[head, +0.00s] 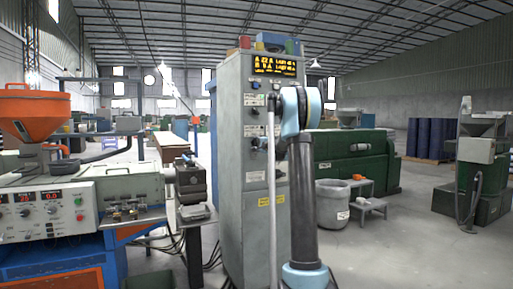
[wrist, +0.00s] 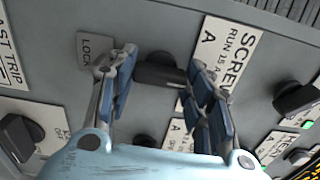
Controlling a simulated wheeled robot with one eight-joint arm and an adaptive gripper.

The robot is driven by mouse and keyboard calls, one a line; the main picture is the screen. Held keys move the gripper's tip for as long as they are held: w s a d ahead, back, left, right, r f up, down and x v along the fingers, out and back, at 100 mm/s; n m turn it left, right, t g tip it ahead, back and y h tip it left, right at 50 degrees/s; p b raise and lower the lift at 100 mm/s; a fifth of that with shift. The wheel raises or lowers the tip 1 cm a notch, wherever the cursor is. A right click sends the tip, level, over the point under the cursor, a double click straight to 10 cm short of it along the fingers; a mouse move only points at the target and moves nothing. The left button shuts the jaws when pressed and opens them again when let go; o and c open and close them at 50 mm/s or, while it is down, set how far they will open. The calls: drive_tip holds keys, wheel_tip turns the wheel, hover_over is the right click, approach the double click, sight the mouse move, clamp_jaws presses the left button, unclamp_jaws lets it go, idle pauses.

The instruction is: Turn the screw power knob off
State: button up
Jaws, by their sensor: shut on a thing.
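A grey control cabinet (head: 240,150) stands in the middle of the head view, with an amber display (head: 272,66) near its top. In the wrist view, my gripper (wrist: 163,65) has its blue-padded fingers on both sides of a black knob (wrist: 160,74). It is shut on this knob, which sits beside a white label (wrist: 226,62) reading "SCREW". The knob's bar lies roughly crosswise between the fingers. In the head view my arm covers the gripper and this knob.
Other black knobs sit close by at right (wrist: 296,98) and lower left (wrist: 22,136), with a small round one (wrist: 144,141) below. An orange-hopper machine (head: 50,190) stands left of the cabinet. A grey bin (head: 332,203) is to its right.

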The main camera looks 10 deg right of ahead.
drive_tip(key=shift+s+a+f, duration=0.1)
drive_tip(key=shift+a+f, duration=0.05)
idle(0.3)
drive_tip(key=o, duration=1)
drive_tip(key=shift+o, duration=0.2)
drive_tip(key=v, duration=1.1)
drive_tip(key=shift+s+d, duration=0.25)
drive_tip(key=shift+s, duration=0.05)
